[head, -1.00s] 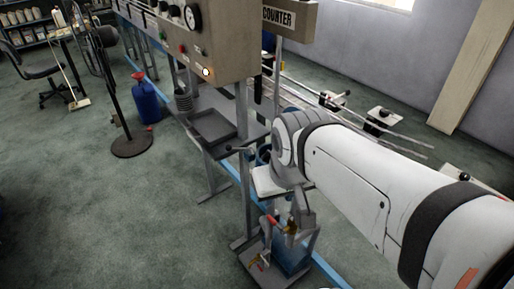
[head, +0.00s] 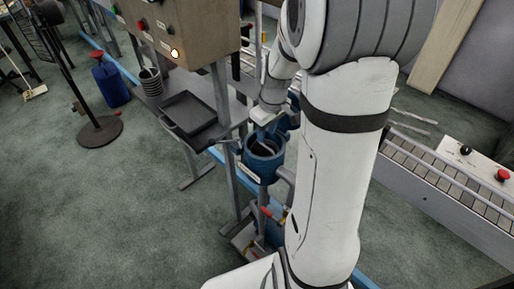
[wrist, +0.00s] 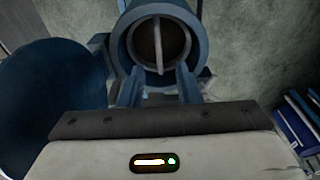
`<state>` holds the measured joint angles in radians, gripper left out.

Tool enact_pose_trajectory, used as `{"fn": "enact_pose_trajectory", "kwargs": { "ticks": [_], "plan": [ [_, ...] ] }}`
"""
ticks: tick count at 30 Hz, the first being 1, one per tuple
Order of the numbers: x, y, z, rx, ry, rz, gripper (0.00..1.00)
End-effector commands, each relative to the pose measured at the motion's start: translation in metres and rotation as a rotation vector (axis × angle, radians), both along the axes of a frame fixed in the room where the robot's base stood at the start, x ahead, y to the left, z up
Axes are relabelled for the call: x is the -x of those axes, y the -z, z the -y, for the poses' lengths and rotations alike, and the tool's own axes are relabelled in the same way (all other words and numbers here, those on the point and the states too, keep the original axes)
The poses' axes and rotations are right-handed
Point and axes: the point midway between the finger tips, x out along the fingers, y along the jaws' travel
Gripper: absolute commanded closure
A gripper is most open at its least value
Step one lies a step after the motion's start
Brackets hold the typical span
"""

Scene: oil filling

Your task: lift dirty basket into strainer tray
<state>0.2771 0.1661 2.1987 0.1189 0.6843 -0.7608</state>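A blue cylindrical housing (head: 262,169) with an open top stands beside the metal frame in the head view. A dark round basket (wrist: 143,43) sits inside the housing's rim in the wrist view, with a thin pale handle bar (wrist: 157,42) across it. My gripper (wrist: 159,86) has its two fingers apart, in front of the housing, with the bar lying in line between them. In the head view my gripper (head: 264,127) is just above the housing's opening. Whether a finger touches anything cannot be told. The dark shallow strainer tray (head: 189,116) looks empty.
The tray rests on a grey shelf under the control box (head: 197,30). A coiled grey object (head: 151,81) is beside it. A blue jug (head: 111,85) and a black stand base (head: 99,132) are on the floor at left. A roller conveyor (head: 440,172) runs at right.

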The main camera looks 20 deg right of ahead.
Motion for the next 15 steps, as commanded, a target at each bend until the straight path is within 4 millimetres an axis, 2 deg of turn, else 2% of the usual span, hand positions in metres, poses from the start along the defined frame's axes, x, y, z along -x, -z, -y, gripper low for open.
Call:
{"fn": "enact_pose_trajectory", "kwargs": {
  "ticks": [15],
  "plan": [
    [-0.005, 0.060, -0.001, -0.001, 0.001, -0.006, 0.70]
  ]
}}
